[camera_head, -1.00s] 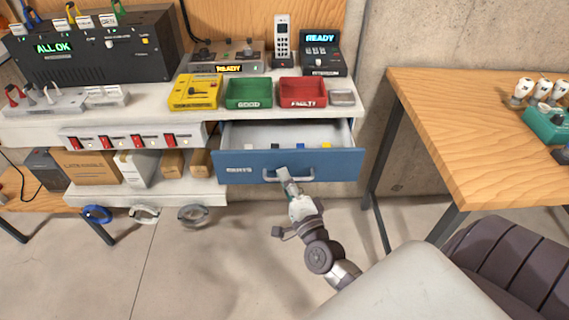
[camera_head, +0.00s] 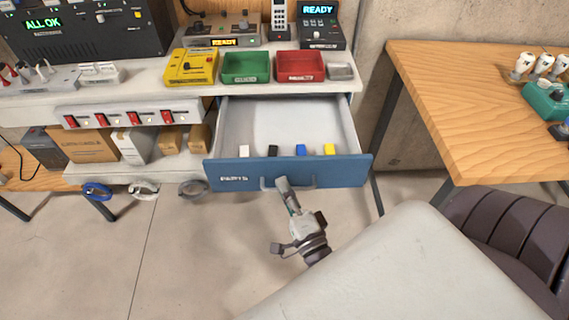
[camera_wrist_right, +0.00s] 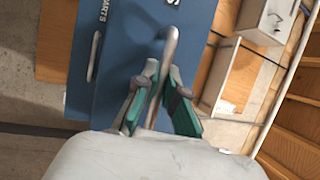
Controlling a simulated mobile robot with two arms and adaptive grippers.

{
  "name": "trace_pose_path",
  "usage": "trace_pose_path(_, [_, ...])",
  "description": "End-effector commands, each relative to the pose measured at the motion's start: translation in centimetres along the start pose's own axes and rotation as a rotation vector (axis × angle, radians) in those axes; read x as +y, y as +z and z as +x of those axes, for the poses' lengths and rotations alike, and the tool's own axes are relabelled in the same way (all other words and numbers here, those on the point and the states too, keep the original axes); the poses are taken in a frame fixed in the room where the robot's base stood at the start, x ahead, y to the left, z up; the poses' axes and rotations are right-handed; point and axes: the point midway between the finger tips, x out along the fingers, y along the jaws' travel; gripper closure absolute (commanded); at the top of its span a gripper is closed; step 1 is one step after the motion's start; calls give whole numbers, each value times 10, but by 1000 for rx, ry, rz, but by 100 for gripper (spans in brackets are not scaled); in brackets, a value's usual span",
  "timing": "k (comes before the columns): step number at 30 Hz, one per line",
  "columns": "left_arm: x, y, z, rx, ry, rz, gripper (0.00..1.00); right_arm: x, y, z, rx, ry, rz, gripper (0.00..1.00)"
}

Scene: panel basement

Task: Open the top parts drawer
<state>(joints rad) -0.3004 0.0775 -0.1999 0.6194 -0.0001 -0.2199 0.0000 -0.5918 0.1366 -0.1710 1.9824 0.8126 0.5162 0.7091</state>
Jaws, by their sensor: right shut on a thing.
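The top parts drawer is pulled well out under the bench, and its blue front (camera_head: 345,173) is labelled PARTS. Its grey interior shows a white, a black, a blue and a yellow block (camera_head: 329,150) in a row behind the front. My right gripper (camera_head: 284,186) is shut on the drawer's metal handle (camera_head: 307,183). In the right wrist view the handle (camera_wrist_right: 170,48) runs down between the teal-padded fingers (camera_wrist_right: 157,100). A second blue front with its own handle (camera_wrist_right: 94,57) shows beside it there. My left gripper is not in view.
Green (camera_head: 246,68) and red (camera_head: 301,67) trays stand on the bench above the drawer. A wooden table (camera_head: 470,110) stands at the right, with a dark chair (camera_head: 515,240) in front of it. Boxes fill the shelf at the left. The floor before the drawer is open.

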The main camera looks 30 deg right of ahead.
Motion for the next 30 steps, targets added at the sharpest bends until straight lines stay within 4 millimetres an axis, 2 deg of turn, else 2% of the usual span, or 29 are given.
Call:
trace_pose_path(2, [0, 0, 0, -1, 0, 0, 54, 1, 0, 0, 0, 2, 0, 100])
trace_pose_path(3, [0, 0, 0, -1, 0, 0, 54, 1, 0, 0, 0, 2, 0, 88])
trace_pose_path(5, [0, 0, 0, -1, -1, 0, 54, 1, 0, 0, 0, 2, 0, 79])
trace_pose_path(16, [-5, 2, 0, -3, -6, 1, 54, 1, 0, -5, -1, 3, 0, 79])
trace_pose_path(20, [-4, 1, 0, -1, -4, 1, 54, 2, 0, -24, -3, 6, -1, 79])
trace_pose_path(30, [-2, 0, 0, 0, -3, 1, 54, 2, 0, -94, -3, 6, 0, 79])
